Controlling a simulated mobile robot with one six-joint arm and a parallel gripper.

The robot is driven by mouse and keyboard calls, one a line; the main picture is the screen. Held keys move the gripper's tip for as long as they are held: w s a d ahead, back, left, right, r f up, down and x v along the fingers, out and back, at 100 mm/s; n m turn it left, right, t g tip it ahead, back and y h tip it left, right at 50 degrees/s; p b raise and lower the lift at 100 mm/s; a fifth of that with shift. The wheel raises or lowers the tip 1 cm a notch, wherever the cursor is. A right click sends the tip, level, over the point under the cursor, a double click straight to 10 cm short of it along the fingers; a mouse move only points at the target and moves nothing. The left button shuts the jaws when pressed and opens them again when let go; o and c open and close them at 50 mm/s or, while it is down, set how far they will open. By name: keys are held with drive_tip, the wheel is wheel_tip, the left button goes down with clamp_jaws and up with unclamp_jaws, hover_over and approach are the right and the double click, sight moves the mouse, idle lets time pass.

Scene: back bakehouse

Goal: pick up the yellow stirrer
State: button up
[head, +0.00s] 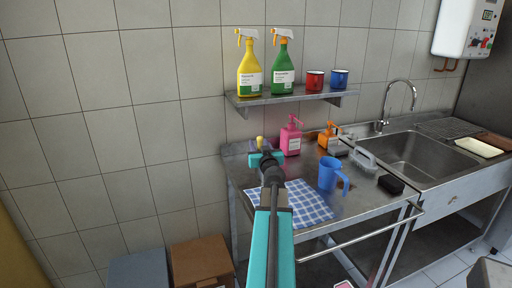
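A small yellow piece (260,141), which may be the yellow stirrer, sticks up just behind the end of my arm, near the left back of the steel table (352,205). Most of it is hidden, so I cannot tell its full shape. My gripper (263,157) is at the left of the table, seen from behind, directly below the yellow piece in the picture. Its fingers are hidden by my own wrist. I cannot tell whether it touches or holds the yellow piece.
A blue checked cloth (311,206), blue jug (328,174), pink bottle (291,140), orange bottle (326,137), grey brush (363,160) and black block (391,184) are on the table. A shelf (290,97) with spray bottles and mugs hangs above. A sink (425,155) is at right.

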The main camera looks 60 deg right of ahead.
drive_tip(key=shift+w+d, duration=0.3)
idle(0.4)
clamp_jaws()
